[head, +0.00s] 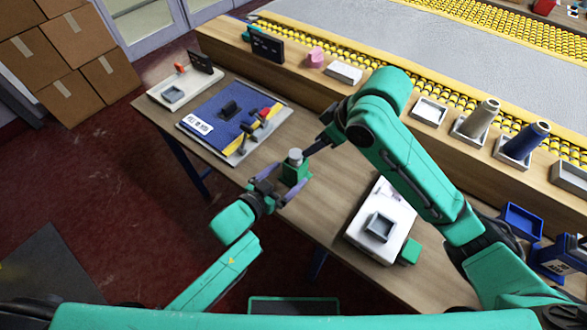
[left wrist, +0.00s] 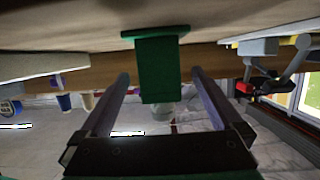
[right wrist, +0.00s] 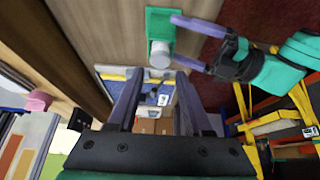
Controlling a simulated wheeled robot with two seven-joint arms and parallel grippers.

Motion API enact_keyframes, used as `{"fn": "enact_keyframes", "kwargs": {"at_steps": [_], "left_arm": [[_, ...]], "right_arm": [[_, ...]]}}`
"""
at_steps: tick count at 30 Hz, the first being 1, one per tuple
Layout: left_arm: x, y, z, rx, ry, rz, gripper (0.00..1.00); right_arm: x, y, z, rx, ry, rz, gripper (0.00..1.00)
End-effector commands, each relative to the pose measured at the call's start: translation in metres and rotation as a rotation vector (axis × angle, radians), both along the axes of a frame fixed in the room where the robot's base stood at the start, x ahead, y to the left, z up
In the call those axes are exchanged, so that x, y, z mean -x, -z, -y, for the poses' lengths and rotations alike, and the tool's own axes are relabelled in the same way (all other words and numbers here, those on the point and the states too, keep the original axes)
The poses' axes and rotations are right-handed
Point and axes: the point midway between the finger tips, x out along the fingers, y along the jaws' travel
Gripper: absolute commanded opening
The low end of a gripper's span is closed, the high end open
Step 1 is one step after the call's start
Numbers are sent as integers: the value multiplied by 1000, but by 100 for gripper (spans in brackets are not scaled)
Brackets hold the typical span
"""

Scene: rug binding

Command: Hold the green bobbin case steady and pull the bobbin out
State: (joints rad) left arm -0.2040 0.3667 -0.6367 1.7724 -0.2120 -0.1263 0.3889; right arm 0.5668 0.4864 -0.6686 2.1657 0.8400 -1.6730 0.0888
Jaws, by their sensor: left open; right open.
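The green bobbin case (head: 294,174) stands upright on the wooden table, with the grey bobbin (head: 295,156) at its top. My left gripper (head: 287,181) is open, one finger on either side of the case. In the left wrist view the case (left wrist: 158,72) sits between those fingers with a gap each side; the bobbin (left wrist: 163,110) is partly hidden behind it. My right gripper (head: 312,150) is open and empty, close beside the bobbin. In the right wrist view the bobbin (right wrist: 160,54) lies just past the right fingertips (right wrist: 157,77), roughly in line with the gap between them.
A blue mat board (head: 215,112) with small tools lies on the table's left part. A white board (head: 362,228) with a grey tray (head: 380,226) lies to the right, a green block (head: 408,251) by it. A raised wooden shelf with spools (head: 525,141) runs along the back.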

Motion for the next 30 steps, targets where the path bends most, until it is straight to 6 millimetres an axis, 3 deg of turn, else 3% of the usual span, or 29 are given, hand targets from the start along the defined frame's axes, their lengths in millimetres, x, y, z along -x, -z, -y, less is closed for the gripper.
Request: {"fn": "enact_keyframes", "kwargs": {"at_steps": [6,15,16,21,24,27,30], "left_arm": [[-30,11,22,1,1,1,100],[-34,14,25,0,1,-1,100],[-34,14,25,0,1,-1,96],[-34,14,25,0,1,-1,31],[-34,14,25,0,1,-1,0],[-34,13,25,0,1,-1,0],[-34,13,25,0,1,-1,0]], "right_arm": [[0,0,0,0,0,0,50],[0,0,0,0,0,0,50],[0,0,0,0,0,0,50],[0,0,0,0,0,0,50],[0,0,0,0,0,0,50],[-1,0,-3,4,-9,-4,81],[-6,-1,-14,32,-51,-34,81]]}}
